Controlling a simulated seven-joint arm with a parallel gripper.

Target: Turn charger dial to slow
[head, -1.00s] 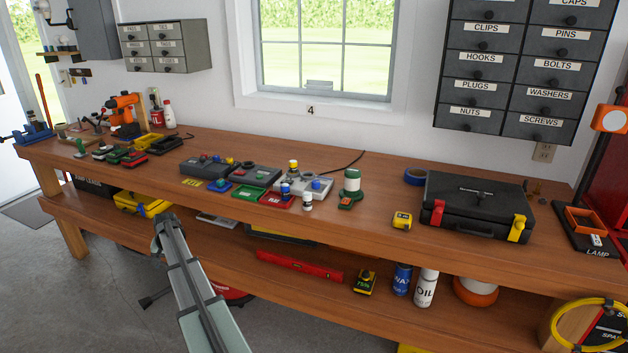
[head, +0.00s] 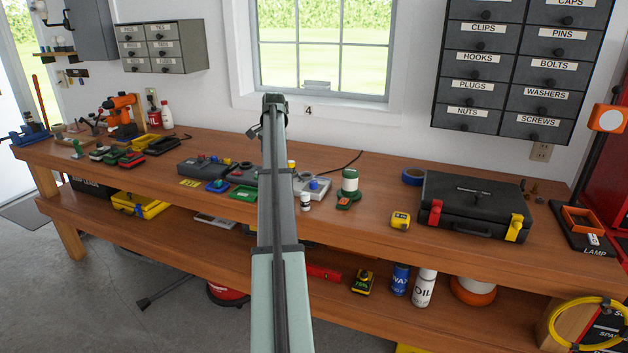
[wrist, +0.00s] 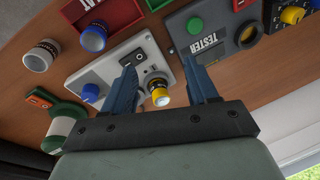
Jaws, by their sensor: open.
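A light grey box (wrist: 110,72) with a blue knob (wrist: 91,93) lies below my gripper in the wrist view; it looks like the charger, but I cannot read a label for it. A yellow-topped, pale round knob (wrist: 160,94) shows between the fingers. My gripper (wrist: 163,82) is open around that line of sight; I see no clear contact. In the head view the grey box (head: 323,188) is partly hidden by my arm, its blue knob shows (head: 313,184), and the fingertips are not clearly visible.
A red tray (wrist: 108,14), a green-and-white canister (head: 349,184) and a yellow tape measure (head: 400,220) are near. A black case (head: 470,200) stands right. Bare bench lies in front.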

